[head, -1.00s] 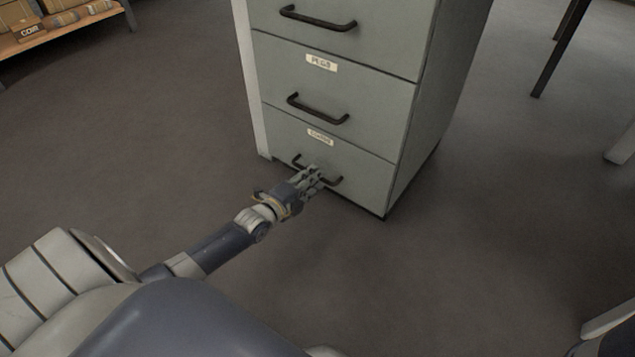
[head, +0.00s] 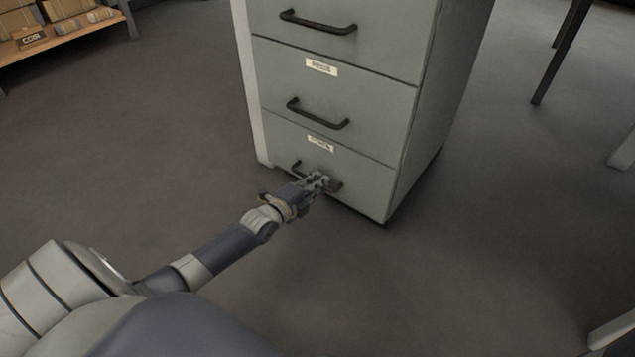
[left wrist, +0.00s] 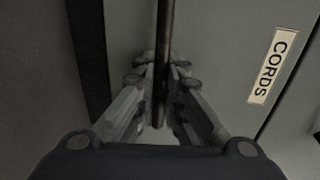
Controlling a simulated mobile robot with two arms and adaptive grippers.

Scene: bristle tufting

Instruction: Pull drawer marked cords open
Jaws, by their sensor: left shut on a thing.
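The grey-green bottom drawer (head: 365,183) has a small white label (head: 320,144) that is too blurred to read in the head view. In the left wrist view this label (left wrist: 272,67) reads CORDS. The drawer looks flush with the cabinet front. Its dark bar handle (head: 296,167) is partly hidden by my left gripper (head: 321,181). In the left wrist view the handle (left wrist: 165,45) runs between the two sets of fingers, and the left gripper (left wrist: 160,85) is shut on it. My right gripper is not in view.
The cabinet's upper drawers (head: 300,62) have the same bar handles and are shut. A shelf (head: 75,40) with boxes stands at the far left. Dark table legs (head: 560,50) stand at the right. The floor (head: 440,280) in front of the cabinet is clear.

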